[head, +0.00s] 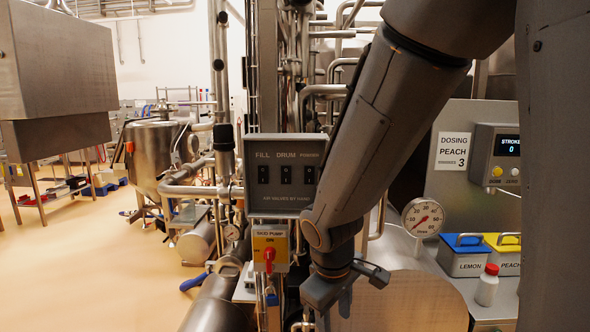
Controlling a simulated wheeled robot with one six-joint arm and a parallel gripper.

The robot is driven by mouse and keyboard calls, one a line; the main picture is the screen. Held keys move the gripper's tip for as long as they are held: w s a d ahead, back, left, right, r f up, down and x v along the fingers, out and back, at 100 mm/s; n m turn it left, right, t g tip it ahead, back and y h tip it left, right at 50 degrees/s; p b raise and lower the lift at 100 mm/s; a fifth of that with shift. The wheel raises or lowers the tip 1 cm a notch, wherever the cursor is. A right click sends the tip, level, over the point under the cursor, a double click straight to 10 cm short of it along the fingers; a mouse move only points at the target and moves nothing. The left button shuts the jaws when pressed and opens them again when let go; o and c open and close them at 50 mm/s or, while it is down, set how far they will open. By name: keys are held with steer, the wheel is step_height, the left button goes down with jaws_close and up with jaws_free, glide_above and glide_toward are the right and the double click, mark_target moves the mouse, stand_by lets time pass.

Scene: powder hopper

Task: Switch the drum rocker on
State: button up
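A grey panel (292,211) in the middle of the head view carries three black rockers in a row, labelled FILL, DRUM and POWDER. The drum rocker (286,175) is the middle one, between the fill rocker (263,175) and the powder rocker (309,175). Its tilt is too small to read. A line below them reads "AIR VALVES BY HAND". My gripper (345,297) hangs low, below and right of the panel, apart from the rockers. I see no object in it, but its finger gap cannot be made out.
A yellow acid pump box (270,240) with a red knob sits just under the panel. A round dial gauge (422,218), lemon (464,256) and peach (504,252) bins and a white bottle (487,285) are at right.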

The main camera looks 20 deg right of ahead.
steer(key=w+d+r+n+t+h, duration=0.2)
steer(key=w+r+n, duration=0.4)
steer(key=w+n, duration=0.15)
steer(key=n+t+p, duration=0.2)
steer(key=n+t, duration=0.7)
steer(key=n, duration=1)
glide_toward(286, 180)
steer(key=shift+p+x, duration=0.7)
steer(key=shift+x, duration=2.85)
steer(key=shift+c, duration=0.2)
